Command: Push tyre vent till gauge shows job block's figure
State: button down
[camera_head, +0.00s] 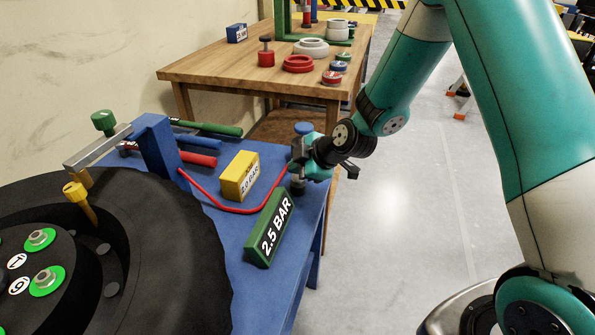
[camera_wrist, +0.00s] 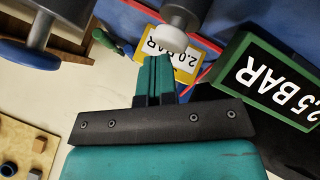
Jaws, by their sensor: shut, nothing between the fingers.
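The yellow job block (camera_head: 240,175) stands on the blue bench; in the wrist view (camera_wrist: 185,66) it reads 2.0 BAR. The green gauge block (camera_head: 268,230) in front of it shows 2.5 BAR, also in the wrist view (camera_wrist: 270,85). A grey post with a pale round head (camera_wrist: 172,38), which looks like the vent, stands just beyond my fingertips; whether they touch it I cannot tell. My gripper (camera_head: 298,163) is shut and empty at the bench's right edge; its fingers (camera_wrist: 155,70) show in the wrist view. The black tyre (camera_head: 185,250) lies at lower left.
A red hose (camera_head: 225,207) runs across the blue bench (camera_head: 225,230). Red and green handles (camera_head: 215,129) lie behind.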

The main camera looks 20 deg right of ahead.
aim_at(297, 176)
jog(key=shift+r, duration=0.1)
jog(key=shift+r+p, duration=0.65)
jog(key=shift+r, duration=0.45)
notch_tip(297, 176, up, 5)
jog(key=p, duration=0.3)
dwell(0.4)
jog(key=s+a+r+m+g+p, duration=0.2)
jog(key=s+a+r, duration=0.1)
jog(key=s+r, duration=0.4)
jog(key=s+a+r+m+g+p, duration=0.1)
jog(key=s+a+r+m+g, duration=0.15)
jog(key=s+r, duration=0.35)
jog(key=s+d+r+m+g+h+p, duration=0.1)
jog(key=s+r, duration=0.5)
jog(key=s, duration=1.1)
jog(key=m+g+p, duration=0.1)
jog(key=m+g, duration=0.1)
jog(key=m, duration=0.1)
jog(key=shift+s+r+m, duration=0.2)
jog(key=shift+r+m, duration=0.15)
jog(key=shift+r, duration=0.05)
